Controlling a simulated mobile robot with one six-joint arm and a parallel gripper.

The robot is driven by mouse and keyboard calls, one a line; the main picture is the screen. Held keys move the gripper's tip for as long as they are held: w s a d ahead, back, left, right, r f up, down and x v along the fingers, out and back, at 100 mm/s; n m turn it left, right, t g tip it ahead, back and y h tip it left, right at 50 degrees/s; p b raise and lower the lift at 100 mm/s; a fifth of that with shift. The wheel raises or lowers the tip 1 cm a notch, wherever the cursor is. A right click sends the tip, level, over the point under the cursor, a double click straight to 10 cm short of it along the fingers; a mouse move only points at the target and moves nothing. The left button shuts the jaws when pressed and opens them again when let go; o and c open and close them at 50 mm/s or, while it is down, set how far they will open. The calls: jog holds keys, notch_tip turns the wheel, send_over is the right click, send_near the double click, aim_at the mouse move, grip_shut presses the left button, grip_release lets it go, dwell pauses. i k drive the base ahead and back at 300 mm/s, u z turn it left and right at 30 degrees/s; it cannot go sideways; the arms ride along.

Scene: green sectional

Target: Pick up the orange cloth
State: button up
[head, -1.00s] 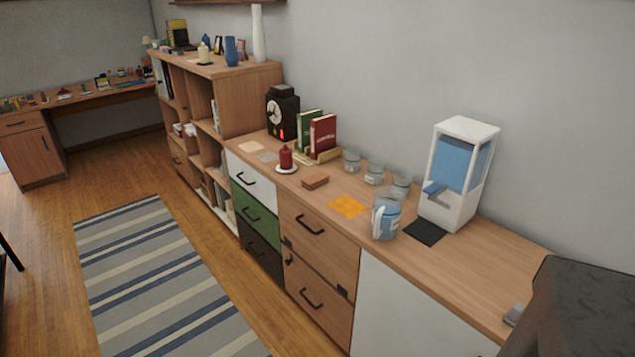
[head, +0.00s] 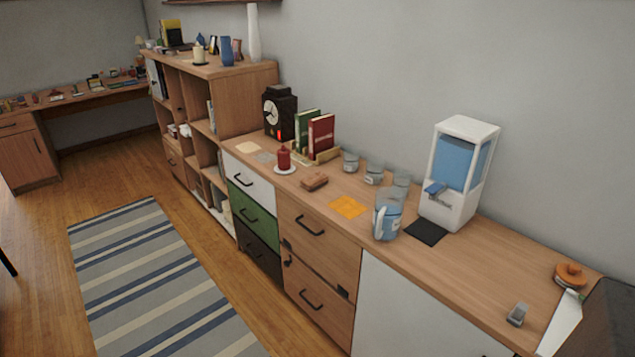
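The orange cloth (head: 347,207) lies flat on the wooden top of the long cabinet (head: 480,275), near its front edge. It is a small, roughly square piece. A clear pitcher with blue contents (head: 387,215) stands just to its right. A brown block-like item (head: 314,181) lies to its left, apart from it. Nothing covers the cloth. My gripper's fingers are not in view. A dark shape at the lower right edge may be part of my arm.
Several clear glasses (head: 373,175) stand behind the cloth. A white and blue water dispenser (head: 459,175) and a dark mat (head: 426,232) are to the right. A red candle (head: 284,159) stands left. A striped rug (head: 155,270) lies on open floor.

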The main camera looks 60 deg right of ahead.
aim_at(315, 181)
jog(key=u, duration=0.05)
jog(key=i, duration=1)
jog(key=z, duration=0.05)
